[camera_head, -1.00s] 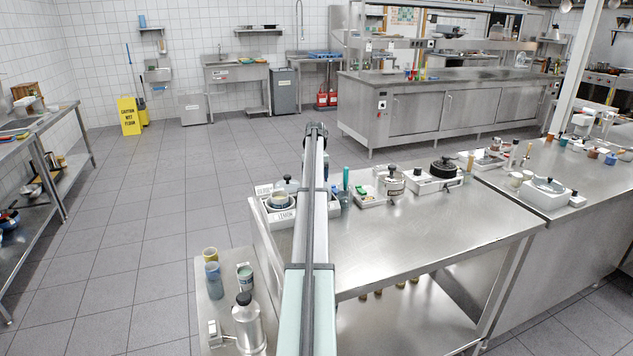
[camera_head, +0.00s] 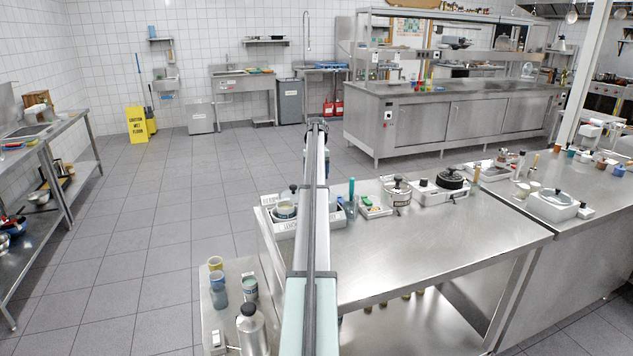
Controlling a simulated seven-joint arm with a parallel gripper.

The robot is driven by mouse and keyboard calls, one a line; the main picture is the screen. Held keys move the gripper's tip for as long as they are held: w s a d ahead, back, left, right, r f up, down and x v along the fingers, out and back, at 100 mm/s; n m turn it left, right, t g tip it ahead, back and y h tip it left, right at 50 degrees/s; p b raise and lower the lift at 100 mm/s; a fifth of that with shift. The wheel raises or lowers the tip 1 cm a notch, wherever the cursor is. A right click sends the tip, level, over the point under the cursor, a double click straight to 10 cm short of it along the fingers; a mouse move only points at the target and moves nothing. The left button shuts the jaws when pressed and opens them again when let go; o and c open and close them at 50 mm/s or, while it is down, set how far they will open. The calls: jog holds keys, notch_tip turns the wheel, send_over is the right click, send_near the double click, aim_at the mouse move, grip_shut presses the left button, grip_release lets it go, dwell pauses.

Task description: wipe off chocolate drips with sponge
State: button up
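I cannot make out a sponge or any chocolate drips. The steel table (camera_head: 440,235) in front of me has a bare, shiny top on which no brown marks show. A small white tray (camera_head: 376,213) on its far edge holds small green and yellow items, too small to identify. My arm reaches forward over the table's left part, and its links hide whatever lies behind them. My gripper is not visible.
A white bin (camera_head: 290,227) with jars, a lidded pot (camera_head: 397,192) and a black round pan (camera_head: 450,178) line the table's far edge. A metal bottle (camera_head: 251,332) stands on a low shelf at left. A yellow floor sign (camera_head: 137,124) stands far left.

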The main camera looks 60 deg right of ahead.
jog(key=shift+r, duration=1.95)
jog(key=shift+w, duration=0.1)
